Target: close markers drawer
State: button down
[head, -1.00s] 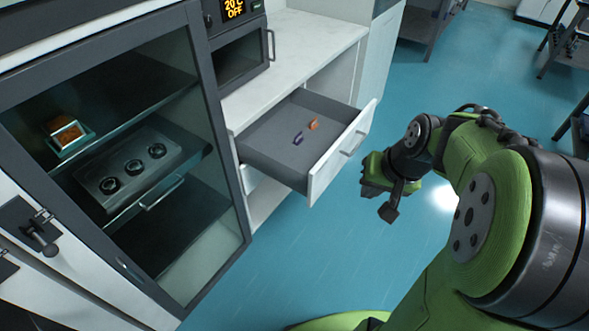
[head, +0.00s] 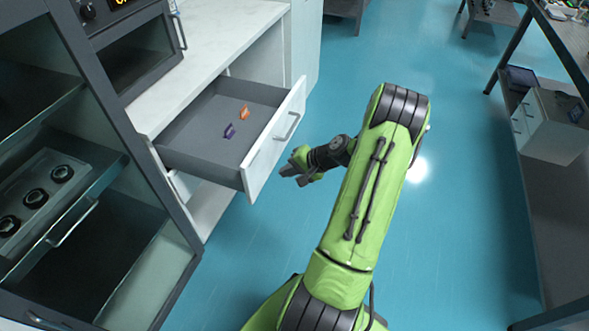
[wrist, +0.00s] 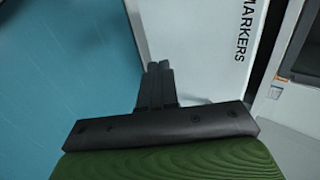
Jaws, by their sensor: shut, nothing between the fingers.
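The markers drawer (head: 275,142) is pulled out from under the white counter, with its white front and handle facing right. Inside lie an orange item (head: 243,112) and a purple item (head: 229,131). My gripper (head: 284,171) is just in front of the drawer front, near its lower right side; I cannot tell from the head view whether it touches. In the wrist view my gripper (wrist: 157,68) is shut and empty, with its fingertips beside a white panel (wrist: 205,50) lettered "MARKERS".
A glass-fronted cabinet (head: 160,180) with shelves stands at the left. An oven-like device (head: 135,50) sits on the counter (head: 215,45). A table with a drawer box (head: 545,125) is at the right. The blue floor (head: 450,230) between is clear.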

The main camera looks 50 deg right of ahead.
aim_at(261, 172)
jog(key=w, duration=0.1)
jog(key=w+a+f+b, duration=0.1)
jog(key=w, duration=0.3)
jog(key=shift+a+f, duration=0.4)
jog(key=shift+w+a, duration=0.1)
jog(key=shift+w, duration=0.15)
jog(key=shift+w, duration=0.1)
